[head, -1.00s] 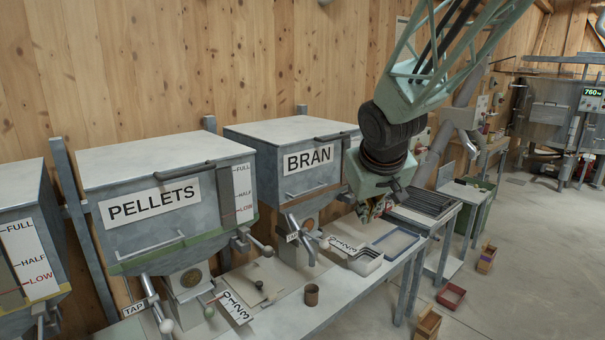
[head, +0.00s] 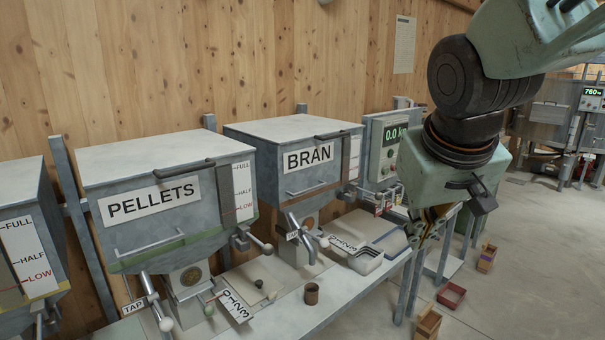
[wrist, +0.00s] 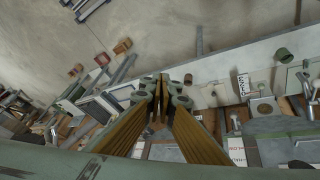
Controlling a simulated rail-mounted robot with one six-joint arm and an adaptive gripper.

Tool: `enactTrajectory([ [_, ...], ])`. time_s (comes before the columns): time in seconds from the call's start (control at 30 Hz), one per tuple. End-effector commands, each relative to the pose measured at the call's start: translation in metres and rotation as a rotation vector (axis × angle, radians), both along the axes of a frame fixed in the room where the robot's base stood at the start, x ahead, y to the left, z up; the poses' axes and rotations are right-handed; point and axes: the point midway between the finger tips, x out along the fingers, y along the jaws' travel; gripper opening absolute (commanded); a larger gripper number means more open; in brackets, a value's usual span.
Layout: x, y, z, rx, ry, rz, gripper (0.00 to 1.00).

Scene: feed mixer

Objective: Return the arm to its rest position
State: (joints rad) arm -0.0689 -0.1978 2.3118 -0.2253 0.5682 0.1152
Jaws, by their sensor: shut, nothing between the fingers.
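My gripper (head: 420,236) hangs from the end of my arm at the right of the head view, in front of the bench's right end. Its lower part is dark and partly hidden by the wrist housing. In the wrist view my gripper (wrist: 163,84) has its two fingers together with nothing between them. It points down over the bench and floor.
The PELLETS hopper (head: 165,210) and BRAN hopper (head: 293,165) stand along the wooden wall. A brown cup (head: 311,293) stands on the bench (head: 295,318). A red crate (head: 451,296) lies on the open floor (head: 540,270).

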Motion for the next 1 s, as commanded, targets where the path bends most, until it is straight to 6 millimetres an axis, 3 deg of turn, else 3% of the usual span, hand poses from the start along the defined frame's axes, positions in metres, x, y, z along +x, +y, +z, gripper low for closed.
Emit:
enactTrajectory([
  [0.5, -0.11, -0.007, 0.004, 0.048, 0.052, -0.054, 0.0],
  [1.0, -0.212, 0.0, -0.007, 0.107, 0.104, -0.083, 0.0],
])
